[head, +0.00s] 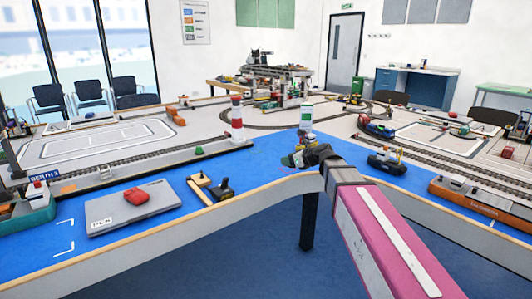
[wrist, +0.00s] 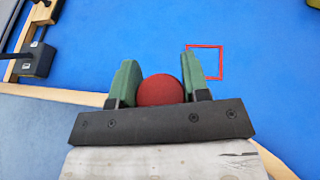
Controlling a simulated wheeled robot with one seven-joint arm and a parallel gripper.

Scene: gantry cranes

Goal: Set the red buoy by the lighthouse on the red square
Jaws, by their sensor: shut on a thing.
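The red buoy (wrist: 160,90) shows as a red ball between the green fingers of my gripper (wrist: 158,66) in the wrist view. My gripper is shut on it, over the blue surface. The red square (wrist: 208,60) is a thin outline on the blue, just ahead and right of the buoy, partly covered by the right finger. In the head view my gripper (head: 297,159) is near the front edge of the blue table, and the buoy cannot be made out. The red-and-white lighthouse (head: 237,119) stands farther back on the left.

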